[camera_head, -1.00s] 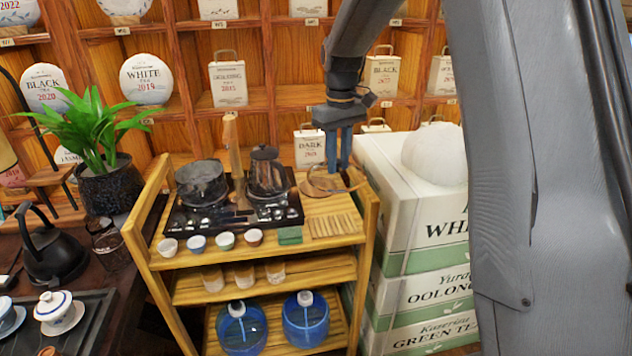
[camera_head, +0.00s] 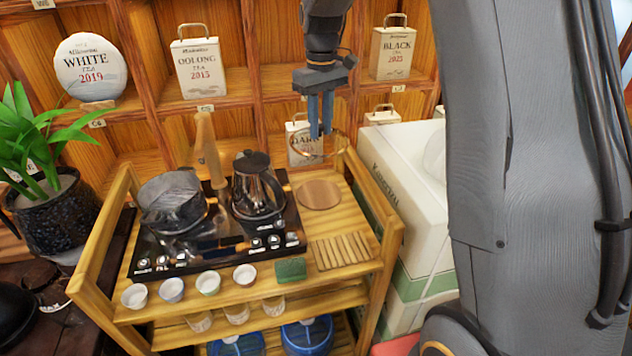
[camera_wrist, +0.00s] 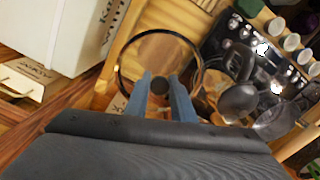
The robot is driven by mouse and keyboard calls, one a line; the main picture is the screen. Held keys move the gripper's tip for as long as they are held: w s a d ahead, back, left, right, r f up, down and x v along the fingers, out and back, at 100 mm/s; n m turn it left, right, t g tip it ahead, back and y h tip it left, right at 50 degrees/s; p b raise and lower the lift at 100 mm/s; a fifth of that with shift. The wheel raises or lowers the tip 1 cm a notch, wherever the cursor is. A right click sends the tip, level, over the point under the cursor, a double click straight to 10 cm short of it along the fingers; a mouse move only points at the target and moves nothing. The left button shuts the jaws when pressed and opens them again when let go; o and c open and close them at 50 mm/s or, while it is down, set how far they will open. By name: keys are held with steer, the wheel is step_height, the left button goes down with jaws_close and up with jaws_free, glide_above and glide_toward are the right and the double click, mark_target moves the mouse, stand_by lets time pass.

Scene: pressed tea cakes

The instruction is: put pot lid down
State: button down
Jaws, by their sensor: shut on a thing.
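The pot lid (camera_head: 300,152) is a clear glass disc with a thin dark rim and a dark knob. My gripper (camera_head: 320,135) points down and is shut on the lid's knob, holding it in the air at the back right of the wooden cart. In the wrist view, my gripper (camera_wrist: 160,88) has its two blue fingers on the knob, with the lid (camera_wrist: 150,48) beyond. A round wooden mat (camera_head: 319,194) lies bare on the cart top, apart from and below the lid. A glass pot (camera_head: 172,203) stands on the left of the black stove.
A dark kettle (camera_head: 257,190) stands left of the mat. A slatted wooden rack (camera_head: 345,251), a green block (camera_head: 291,269) and several small cups (camera_head: 208,284) line the cart's front. White boxes (camera_head: 410,185) stand to the right; wooden shelves (camera_head: 250,75) rise behind.

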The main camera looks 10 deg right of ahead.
step_height(320, 180, down, 18)
steer(key=p, duration=0.5)
steer(key=shift+r, duration=0.2)
steer(key=shift+f, duration=0.15)
steer(key=c, duration=1.5)
jaws_free()
